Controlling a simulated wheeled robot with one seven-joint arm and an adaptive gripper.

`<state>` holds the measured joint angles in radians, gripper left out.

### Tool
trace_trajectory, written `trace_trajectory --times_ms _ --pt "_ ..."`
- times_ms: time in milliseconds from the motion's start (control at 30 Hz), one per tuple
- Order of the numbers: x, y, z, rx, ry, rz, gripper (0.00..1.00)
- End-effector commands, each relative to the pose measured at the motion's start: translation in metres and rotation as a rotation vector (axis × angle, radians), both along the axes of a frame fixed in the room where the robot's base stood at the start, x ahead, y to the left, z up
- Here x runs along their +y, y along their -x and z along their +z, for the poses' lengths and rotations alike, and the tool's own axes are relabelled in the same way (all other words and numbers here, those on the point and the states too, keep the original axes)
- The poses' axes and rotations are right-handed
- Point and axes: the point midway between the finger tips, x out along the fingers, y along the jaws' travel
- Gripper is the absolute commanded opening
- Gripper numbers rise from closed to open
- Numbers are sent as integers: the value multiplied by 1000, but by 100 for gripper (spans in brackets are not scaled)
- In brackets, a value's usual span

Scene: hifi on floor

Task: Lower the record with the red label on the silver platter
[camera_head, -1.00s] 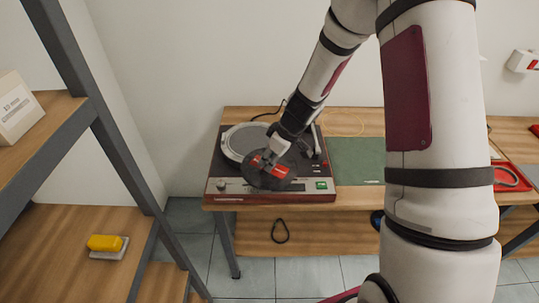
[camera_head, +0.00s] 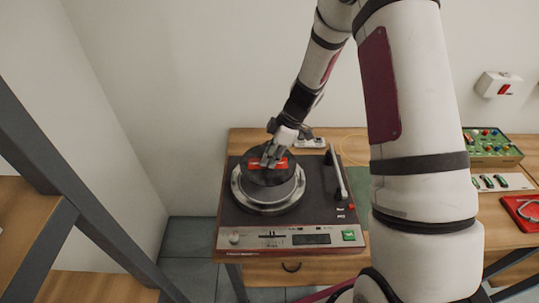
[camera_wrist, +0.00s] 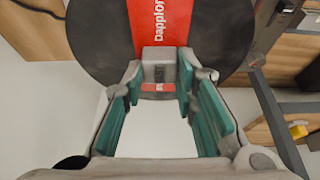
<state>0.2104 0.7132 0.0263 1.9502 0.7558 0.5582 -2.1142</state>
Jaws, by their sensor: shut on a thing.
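The record (camera_head: 257,177), a black disc with a red label, is held by my gripper (camera_head: 271,158) over the silver platter (camera_head: 270,208) of the turntable. In the head view it covers the back part of the platter, whose light top and rim show in front of and below it, so it appears raised. In the wrist view the black record (camera_wrist: 92,40) and its red label (camera_wrist: 160,22) fill the top. My gripper (camera_wrist: 160,72) is shut at the label, around a small grey block. The platter's centre is hidden.
The tonearm (camera_head: 339,178) lies at the turntable's right side, clear of the record. The control panel (camera_head: 290,239) is at the front. A green mat (camera_head: 357,190) and a red tray (camera_head: 523,212) lie further right. A shelf frame (camera_head: 60,175) stands at the left.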

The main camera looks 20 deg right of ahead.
Motion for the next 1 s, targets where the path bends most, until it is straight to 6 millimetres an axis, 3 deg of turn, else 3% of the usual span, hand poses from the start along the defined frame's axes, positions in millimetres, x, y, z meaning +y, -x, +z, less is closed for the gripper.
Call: trace_trajectory --times_ms 600,1000 --pt "0 -1 -43 1 0 -2 0" --pt "0 0 -50 2 -1 -1 0"
